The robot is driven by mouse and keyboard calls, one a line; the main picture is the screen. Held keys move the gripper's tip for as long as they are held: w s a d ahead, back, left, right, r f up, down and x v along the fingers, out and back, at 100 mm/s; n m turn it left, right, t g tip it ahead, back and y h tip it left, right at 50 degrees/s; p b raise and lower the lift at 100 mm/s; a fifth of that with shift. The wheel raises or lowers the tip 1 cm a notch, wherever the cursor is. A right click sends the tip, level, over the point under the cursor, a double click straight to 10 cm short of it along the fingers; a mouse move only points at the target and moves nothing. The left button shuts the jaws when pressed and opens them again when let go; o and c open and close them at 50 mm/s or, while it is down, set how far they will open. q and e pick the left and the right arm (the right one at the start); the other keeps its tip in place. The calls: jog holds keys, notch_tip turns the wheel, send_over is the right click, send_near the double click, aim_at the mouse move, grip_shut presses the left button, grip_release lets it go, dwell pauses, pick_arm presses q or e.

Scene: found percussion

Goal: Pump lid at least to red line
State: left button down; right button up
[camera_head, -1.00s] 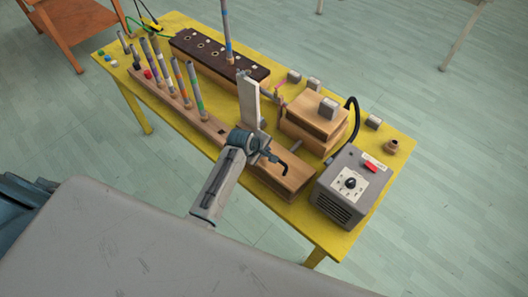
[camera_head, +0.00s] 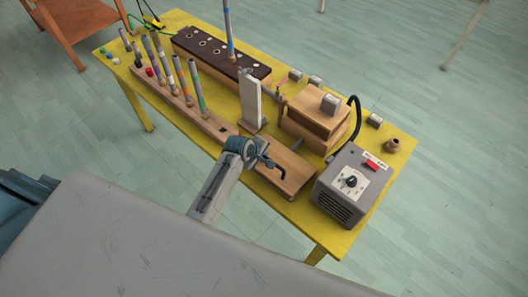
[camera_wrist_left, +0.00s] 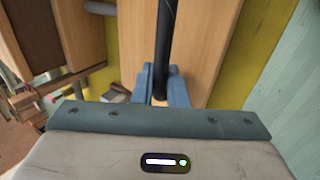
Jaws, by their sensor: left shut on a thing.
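My left gripper (camera_head: 264,158) is shut on a black hooked handle (camera_head: 273,170), which also shows as a dark bar (camera_wrist_left: 162,40) between the blue fingers in the left wrist view. The handle is over a flat wooden board (camera_head: 294,172) at the table's near side. My right gripper is not in view.
The yellow table (camera_head: 195,150) carries a rack of striped tubes (camera_head: 178,82), a dark-topped block with holes (camera_head: 220,55), a white upright board (camera_head: 250,102) and a grey box with a dial (camera_head: 345,190). Small grey blocks and a brown cup (camera_head: 392,146) stand behind.

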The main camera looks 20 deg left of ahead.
pick_arm(q)
jog(key=shift+s+f, duration=0.2)
jog(key=shift+f, duration=0.05)
jog(key=shift+s+a+f, duration=0.2)
jog(key=shift+s+f, duration=0.2)
jog(key=shift+f, duration=0.4)
jog(key=shift+w+d+r, duration=0.1)
jog(key=shift+w+r, duration=0.25)
jog(key=shift+r, duration=0.2)
jog(key=shift+w+d+r, duration=0.1)
jog(key=shift+w+r, duration=0.2)
jog(key=shift+r, duration=0.25)
